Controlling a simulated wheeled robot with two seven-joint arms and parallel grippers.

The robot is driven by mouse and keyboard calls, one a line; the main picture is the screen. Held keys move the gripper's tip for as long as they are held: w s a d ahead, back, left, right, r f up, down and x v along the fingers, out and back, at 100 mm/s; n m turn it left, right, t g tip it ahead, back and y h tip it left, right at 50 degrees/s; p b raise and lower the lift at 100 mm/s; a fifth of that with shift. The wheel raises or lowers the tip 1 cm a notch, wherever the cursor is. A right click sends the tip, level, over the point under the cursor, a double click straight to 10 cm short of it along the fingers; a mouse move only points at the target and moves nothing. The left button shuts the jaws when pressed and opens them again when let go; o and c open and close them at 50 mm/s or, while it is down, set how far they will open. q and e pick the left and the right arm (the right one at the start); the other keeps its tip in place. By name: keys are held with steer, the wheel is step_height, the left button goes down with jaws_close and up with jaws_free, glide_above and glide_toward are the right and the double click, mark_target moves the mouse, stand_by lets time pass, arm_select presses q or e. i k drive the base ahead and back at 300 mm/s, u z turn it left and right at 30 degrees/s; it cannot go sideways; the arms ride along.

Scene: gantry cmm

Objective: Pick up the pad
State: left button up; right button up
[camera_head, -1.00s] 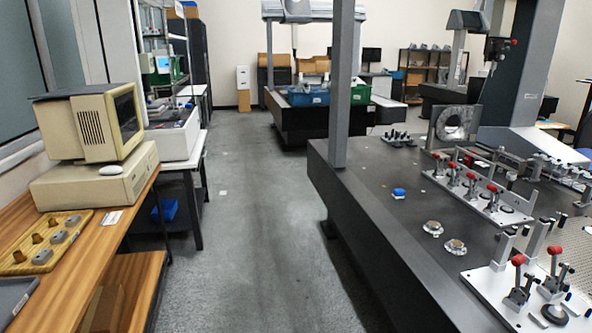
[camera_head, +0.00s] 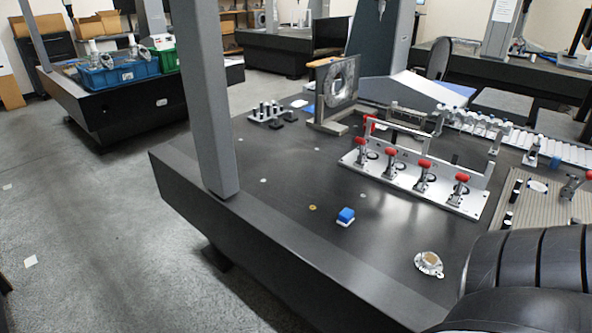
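A small blue block with a white underside (camera_head: 346,215), which looks like the pad, lies on the dark table (camera_head: 290,262), set in from its front edge. It stands clear of other objects. Neither of my grippers shows. A black ribbed link of my own arm fills the bottom right corner and covers part of the table there.
A round metal part (camera_head: 428,264) lies to the right of the blue block. A white fixture plate with red-handled clamps (camera_head: 415,178) stands behind it. A grey column (camera_head: 208,110) rises at the table's left. The table surface left of the block is mostly clear.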

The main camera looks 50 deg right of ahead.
mark_target(346, 216)
steer(key=i, duration=1.95)
steer(key=z, duration=2.2)
